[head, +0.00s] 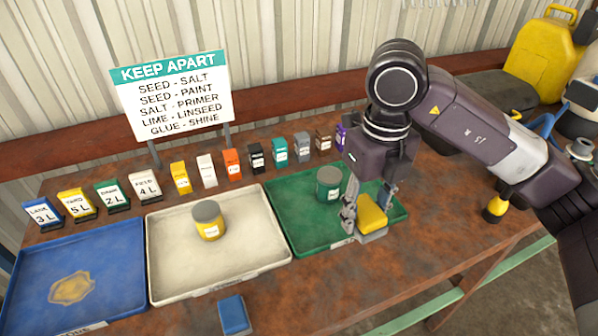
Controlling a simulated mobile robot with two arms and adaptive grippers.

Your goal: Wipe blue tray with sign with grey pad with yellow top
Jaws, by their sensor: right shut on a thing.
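The blue tray (112,262) lies at the left of the table, with a dried yellowish smear (73,289) on its floor. A white label (84,330) on its front rim is cut off by the picture's bottom edge. The grey pad with yellow top (371,215) is in my right gripper (368,204), at the front right of the green tray. The gripper is shut on its yellow top; I cannot tell whether the pad touches anything below. My left gripper is not in view.
A cream tray (160,283) with a yellow grey-lidded tin (208,222) and a green tray (290,212) with a green tin (328,184) stand right of the blue tray. A blue block (234,316) lies in front. Several labelled cards and a "KEEP APART" sign (176,97) stand behind.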

